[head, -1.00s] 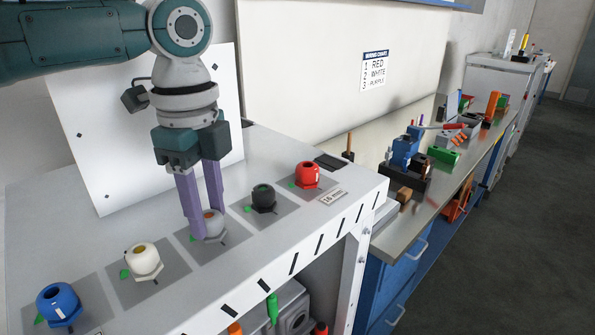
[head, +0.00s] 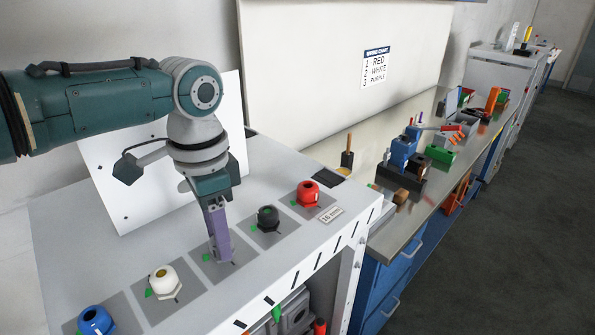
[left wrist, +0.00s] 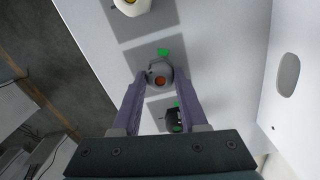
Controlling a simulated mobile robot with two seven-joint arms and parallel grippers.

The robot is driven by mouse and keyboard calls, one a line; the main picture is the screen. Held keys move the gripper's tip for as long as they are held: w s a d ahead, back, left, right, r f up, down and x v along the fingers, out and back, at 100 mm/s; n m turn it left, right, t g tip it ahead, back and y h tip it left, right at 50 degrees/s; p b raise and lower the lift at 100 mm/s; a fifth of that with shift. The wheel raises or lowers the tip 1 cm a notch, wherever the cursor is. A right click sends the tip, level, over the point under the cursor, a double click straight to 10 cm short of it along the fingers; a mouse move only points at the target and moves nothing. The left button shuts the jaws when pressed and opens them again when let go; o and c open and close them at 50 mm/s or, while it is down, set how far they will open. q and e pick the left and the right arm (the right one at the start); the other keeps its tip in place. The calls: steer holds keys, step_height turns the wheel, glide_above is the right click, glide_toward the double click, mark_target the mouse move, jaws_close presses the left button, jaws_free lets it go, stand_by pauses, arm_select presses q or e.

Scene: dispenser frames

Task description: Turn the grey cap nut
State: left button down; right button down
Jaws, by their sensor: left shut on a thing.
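The grey cap nut (left wrist: 159,74) shows in the left wrist view between the purple fingertips, with an orange centre. It stands on a darker grey square, with a green mark (left wrist: 163,52) beside it. My left gripper (head: 221,258) points down over this middle square in the head view and is shut on the nut. In the left wrist view the left gripper (left wrist: 160,83) has a finger on each side of the nut. In the head view the fingers hide nearly all of the nut. My right gripper is in neither view.
A white cap nut (head: 164,282) and a blue one (head: 95,321) stand to the left. A black one (head: 268,218) and a red one (head: 308,194) stand to the right, close by. A white board (head: 120,195) stands behind.

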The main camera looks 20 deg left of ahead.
arm_select(q)
steer(key=n+p, duration=0.2)
steer(key=n, duration=0.3)
steer(key=shift+d+r+n, duration=0.1)
steer(key=shift+r+n, duration=0.05)
steer(key=shift+n, duration=0.15)
steer(key=n+p, duration=0.1)
steer(key=n, duration=0.3)
steer(key=shift+n+p, duration=0.3)
steer(key=shift+c, duration=2.2)
jaws_free()
